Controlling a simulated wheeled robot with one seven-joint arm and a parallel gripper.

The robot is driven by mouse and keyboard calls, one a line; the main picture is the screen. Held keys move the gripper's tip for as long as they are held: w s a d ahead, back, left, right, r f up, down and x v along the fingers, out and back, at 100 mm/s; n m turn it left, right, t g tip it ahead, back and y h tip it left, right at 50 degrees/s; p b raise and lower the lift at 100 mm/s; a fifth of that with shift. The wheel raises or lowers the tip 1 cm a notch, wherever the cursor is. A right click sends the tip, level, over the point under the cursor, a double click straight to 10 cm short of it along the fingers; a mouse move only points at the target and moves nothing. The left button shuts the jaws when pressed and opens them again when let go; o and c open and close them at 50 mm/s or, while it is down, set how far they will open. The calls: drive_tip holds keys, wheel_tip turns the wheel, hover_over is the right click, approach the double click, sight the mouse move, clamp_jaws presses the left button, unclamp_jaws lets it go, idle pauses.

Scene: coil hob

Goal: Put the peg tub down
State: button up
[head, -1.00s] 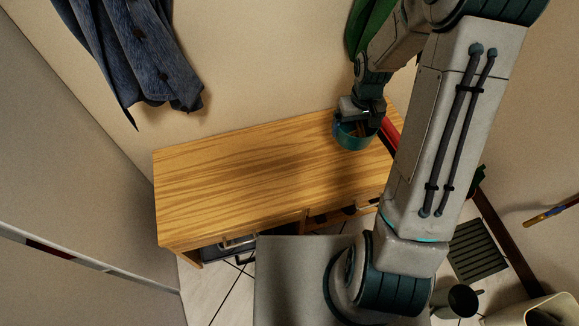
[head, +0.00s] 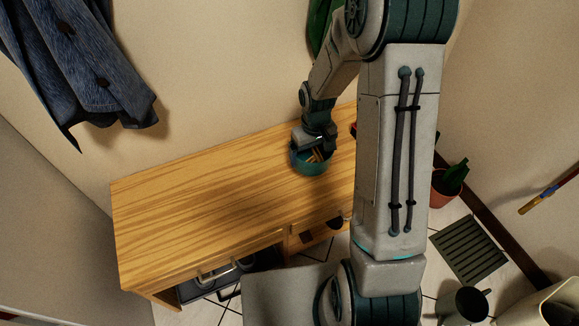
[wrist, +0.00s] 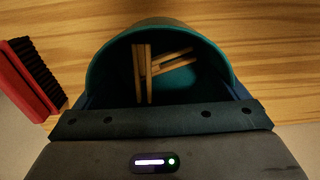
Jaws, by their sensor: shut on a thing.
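The peg tub (head: 305,168) is a round teal tub with several wooden pegs in it. It is at the right part of the wooden desk in the head view, and I cannot tell whether its base touches the top. My gripper (head: 317,146) is shut on the tub's wall, at the side nearest the wrist. In the wrist view the tub (wrist: 190,88) fills the upper middle, upright, with the pegs (wrist: 148,75) lying inside. The fingertips are mostly hidden there.
The desk top (head: 210,190) is bare left of the tub. A red brush with black bristles (wrist: 30,80) lies left of the tub in the wrist view. A blue coat (head: 80,70) hangs at the upper left. A potted plant (head: 447,190) stands on the floor at right.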

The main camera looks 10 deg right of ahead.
drive_tip(key=a+f, duration=0.1)
drive_tip(key=w+a+f, duration=0.1)
drive_tip(key=a, duration=0.1)
drive_tip(key=w+a+f+b, duration=0.1)
drive_tip(key=shift+w+a, duration=0.15)
drive_tip(key=shift+a, duration=0.15)
drive_tip(key=shift+f+b, duration=0.75)
drive_tip(key=shift+f, duration=1.3)
drive_tip(key=shift+f, duration=0.1)
drive_tip(key=shift+f, duration=0.15)
drive_tip(key=o, duration=0.7)
drive_tip(key=shift+c, duration=0.2)
